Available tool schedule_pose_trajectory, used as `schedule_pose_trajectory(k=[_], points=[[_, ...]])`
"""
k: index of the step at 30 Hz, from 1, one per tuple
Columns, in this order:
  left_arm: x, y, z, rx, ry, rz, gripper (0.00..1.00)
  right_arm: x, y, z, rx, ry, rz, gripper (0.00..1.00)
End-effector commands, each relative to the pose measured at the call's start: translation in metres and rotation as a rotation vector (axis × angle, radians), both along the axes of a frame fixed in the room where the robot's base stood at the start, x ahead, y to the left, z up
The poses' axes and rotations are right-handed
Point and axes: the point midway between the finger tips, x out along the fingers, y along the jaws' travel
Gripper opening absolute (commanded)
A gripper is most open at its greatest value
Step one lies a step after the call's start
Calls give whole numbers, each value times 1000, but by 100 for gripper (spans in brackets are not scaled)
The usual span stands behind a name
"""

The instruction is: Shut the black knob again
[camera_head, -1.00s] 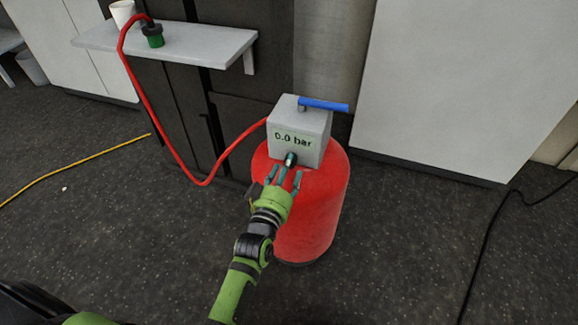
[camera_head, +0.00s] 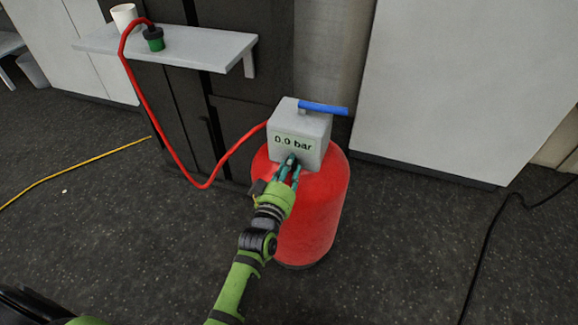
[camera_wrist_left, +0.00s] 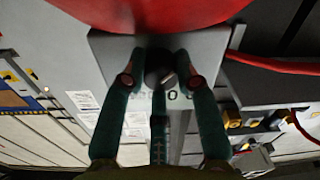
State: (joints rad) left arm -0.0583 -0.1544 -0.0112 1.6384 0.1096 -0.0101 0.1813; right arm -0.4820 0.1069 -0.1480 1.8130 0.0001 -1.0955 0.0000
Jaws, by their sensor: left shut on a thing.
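The black knob (camera_wrist_left: 158,62) sits on the front of the grey box (camera_head: 312,123), below its display reading "0.0 bar". The box stands on top of a red tank (camera_head: 318,215). My left gripper (camera_head: 289,165) is at the knob, with its teal fingers closed around it. In the left wrist view the fingertips (camera_wrist_left: 160,82) lie on both sides of the knob, and a third finger lies below it. In the head view the fingers mostly hide the knob. My right gripper is not in view.
A blue lever (camera_head: 323,107) sits on top of the box. A red hose (camera_head: 160,140) runs from the box to a green-and-black fitting (camera_head: 154,40) on a shelf (camera_head: 190,46), beside a white cup (camera_head: 123,14). A yellow cable (camera_head: 75,172) lies on the floor.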

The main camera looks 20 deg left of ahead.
Motion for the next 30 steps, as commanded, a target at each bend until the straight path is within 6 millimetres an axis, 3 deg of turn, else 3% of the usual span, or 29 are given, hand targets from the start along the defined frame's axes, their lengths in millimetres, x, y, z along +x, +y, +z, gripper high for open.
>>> schedule_pose_trajectory(k=[13, 14, 15, 25, 30], points=[[0, -1, -1, -44, 6, -2, 0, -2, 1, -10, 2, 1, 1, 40], [0, -1, -1, -44, 6, -2, 43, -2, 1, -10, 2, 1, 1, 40], [0, -1, -1, -44, 6, -2, 55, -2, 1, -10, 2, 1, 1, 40], [-1, 0, -1, -43, 4, -1, 55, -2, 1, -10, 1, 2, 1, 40], [-16, 0, -2, -42, 6, -1, 55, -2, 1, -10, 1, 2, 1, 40]])
